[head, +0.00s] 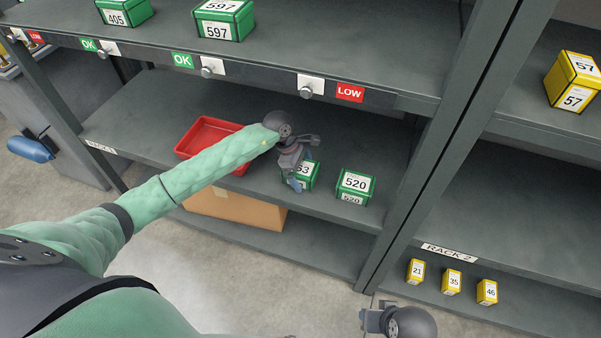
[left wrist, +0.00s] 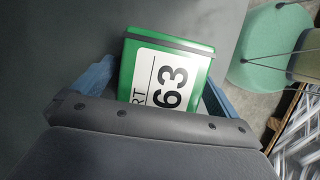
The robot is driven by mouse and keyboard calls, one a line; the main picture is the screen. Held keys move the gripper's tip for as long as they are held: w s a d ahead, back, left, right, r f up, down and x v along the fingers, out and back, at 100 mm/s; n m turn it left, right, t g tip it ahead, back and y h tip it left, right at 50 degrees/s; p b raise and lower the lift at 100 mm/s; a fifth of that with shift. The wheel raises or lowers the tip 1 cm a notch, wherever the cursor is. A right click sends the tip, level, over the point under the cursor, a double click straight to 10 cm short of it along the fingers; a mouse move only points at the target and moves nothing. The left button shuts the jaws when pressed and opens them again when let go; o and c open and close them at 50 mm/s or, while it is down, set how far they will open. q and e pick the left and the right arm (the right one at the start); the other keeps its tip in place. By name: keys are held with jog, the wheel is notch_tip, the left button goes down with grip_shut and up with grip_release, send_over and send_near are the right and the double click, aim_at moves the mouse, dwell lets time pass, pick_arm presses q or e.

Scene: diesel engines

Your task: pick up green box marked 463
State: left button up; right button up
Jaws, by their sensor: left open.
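The green box (head: 306,175) stands on the middle shelf of the left rack, partly hidden behind my left gripper (head: 297,168). My left gripper is open, with a blue finger on each side of the box. I cannot tell whether the fingers touch it. My right gripper (head: 375,321) shows only partly at the bottom edge.
A green box marked 520 (head: 355,186) stands close to the right on the same shelf. A red tray (head: 190,143) lies to the left. The upper shelf edge (head: 250,80) is above my arm, and a rack post (head: 420,170) stands to the right. A cardboard box (head: 235,208) is below.

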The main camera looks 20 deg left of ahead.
pick_arm(q)
jog(key=shift+f+b, duration=0.25)
jog(key=shift+b, duration=0.1)
dwell(0.3)
jog(key=c, duration=1.4)
